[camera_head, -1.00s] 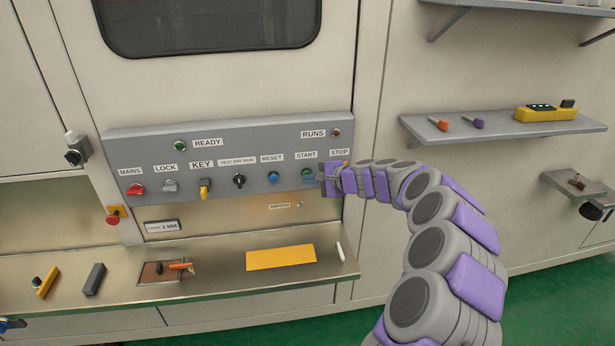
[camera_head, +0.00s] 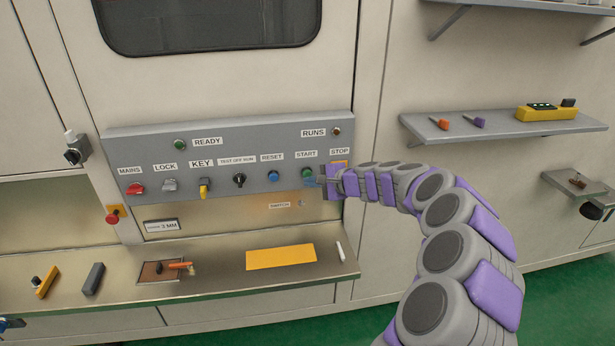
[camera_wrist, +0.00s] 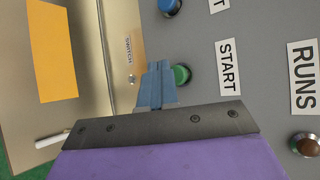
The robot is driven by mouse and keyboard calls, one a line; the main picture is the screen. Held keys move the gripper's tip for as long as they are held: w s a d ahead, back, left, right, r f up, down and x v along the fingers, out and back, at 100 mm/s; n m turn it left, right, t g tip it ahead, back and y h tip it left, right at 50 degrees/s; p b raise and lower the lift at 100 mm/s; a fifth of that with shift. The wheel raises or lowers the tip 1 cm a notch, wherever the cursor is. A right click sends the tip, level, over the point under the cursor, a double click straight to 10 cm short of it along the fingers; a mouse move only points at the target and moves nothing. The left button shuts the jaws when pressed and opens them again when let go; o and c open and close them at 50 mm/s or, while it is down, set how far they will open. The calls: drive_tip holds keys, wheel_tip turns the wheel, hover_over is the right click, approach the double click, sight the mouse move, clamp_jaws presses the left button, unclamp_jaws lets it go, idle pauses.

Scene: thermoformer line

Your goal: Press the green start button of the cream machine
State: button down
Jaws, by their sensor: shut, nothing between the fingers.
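The cream machine (camera_head: 230,80) has a grey control panel (camera_head: 225,150) across its front. The green START button (camera_head: 307,172) is at the panel's right, under its label, and shows in the wrist view (camera_wrist: 182,75). My gripper (camera_head: 311,182) is shut and empty, its blue fingers pointing at the panel just below the button. In the wrist view the fingertips (camera_wrist: 156,68) lie right beside the button and overlap its near edge. I cannot tell whether they touch it. My gripper hides the STOP control.
The blue RESET button (camera_head: 273,174) is left of START. The RUNS lamp (camera_head: 337,131) looks dull amber; the READY lamp (camera_head: 180,145) is green. A metal ledge (camera_head: 220,280) below holds a yellow sheet (camera_head: 281,257) and a white stick (camera_head: 341,251). A shelf (camera_head: 490,132) is at the right.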

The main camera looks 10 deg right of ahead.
drive_tip(key=shift+s, duration=0.1)
drive_tip(key=s, duration=0.4)
drive_tip(key=shift+s+b, duration=0.4)
idle(0.5)
drive_tip(key=s+a+r+n+g, duration=0.25)
drive_tip(key=s+a+n, duration=0.35)
drive_tip(key=s, duration=0.5)
drive_tip(key=s+a+r+n+g, duration=0.2)
drive_tip(key=s+a+n+g, duration=0.2)
drive_tip(key=s+a, duration=0.5)
drive_tip(key=s+d+f+n+g+h, duration=0.1)
drive_tip(key=s+d, duration=0.3)
drive_tip(key=s, duration=0.6)
drive_tip(key=s+d+f+n+g+h, duration=0.1)
drive_tip(key=s+d+f+h, duration=0.3)
drive_tip(key=s, duration=0.6)
drive_tip(key=s+d+f+n+g+h, duration=0.1)
drive_tip(key=s+d+f+g+h, duration=0.1)
drive_tip(key=s+d, duration=0.4)
drive_tip(key=s+g+h, duration=0.1)
drive_tip(key=s, duration=0.3)
drive_tip(key=shift+s+d+f+n, duration=0.15)
drive_tip(key=shift+s+n, duration=0.1)
drive_tip(key=shift+n, duration=0.05)
